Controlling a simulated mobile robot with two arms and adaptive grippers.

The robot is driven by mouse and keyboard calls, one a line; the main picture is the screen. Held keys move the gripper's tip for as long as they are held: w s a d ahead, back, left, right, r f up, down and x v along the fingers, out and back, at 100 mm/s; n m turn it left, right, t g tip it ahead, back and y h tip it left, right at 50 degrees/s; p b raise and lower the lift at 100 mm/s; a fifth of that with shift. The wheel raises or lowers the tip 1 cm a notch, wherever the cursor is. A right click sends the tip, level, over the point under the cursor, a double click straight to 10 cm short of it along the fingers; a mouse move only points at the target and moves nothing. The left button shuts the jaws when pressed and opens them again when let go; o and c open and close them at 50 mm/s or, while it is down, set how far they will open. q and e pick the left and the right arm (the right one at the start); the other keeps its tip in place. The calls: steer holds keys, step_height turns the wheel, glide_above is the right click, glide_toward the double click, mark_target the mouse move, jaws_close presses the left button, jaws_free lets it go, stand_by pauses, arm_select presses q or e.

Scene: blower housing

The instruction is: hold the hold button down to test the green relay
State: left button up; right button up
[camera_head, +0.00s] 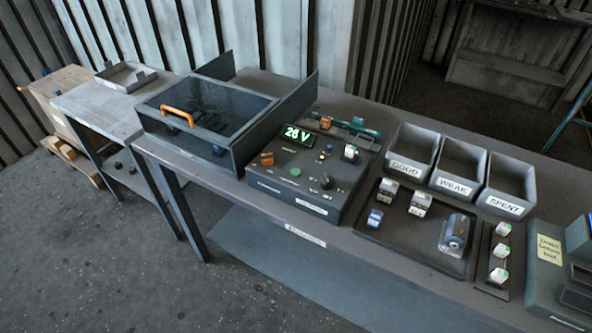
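A dark test console (309,197) stands on the bench with a lit green display (298,134) reading 26 V. A round green button (295,172) is on its sloped top; its label is too small to read, so I cannot tell if it is the hold button. A small white block with a greenish top (350,152) sits at the console's right; I cannot tell whether this is the green relay. An orange block (267,158) is at its left and another orange block (326,122) at its back. Neither of my grippers is in view.
Bins labelled GOOD (408,166), WEAK (454,187) and SPENT (504,204) stand right of the console. A dark tray (400,237) holds several small blocks; a narrow rack (484,270) holds white-and-green ones. A lidded box with an orange handle (178,115) is left.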

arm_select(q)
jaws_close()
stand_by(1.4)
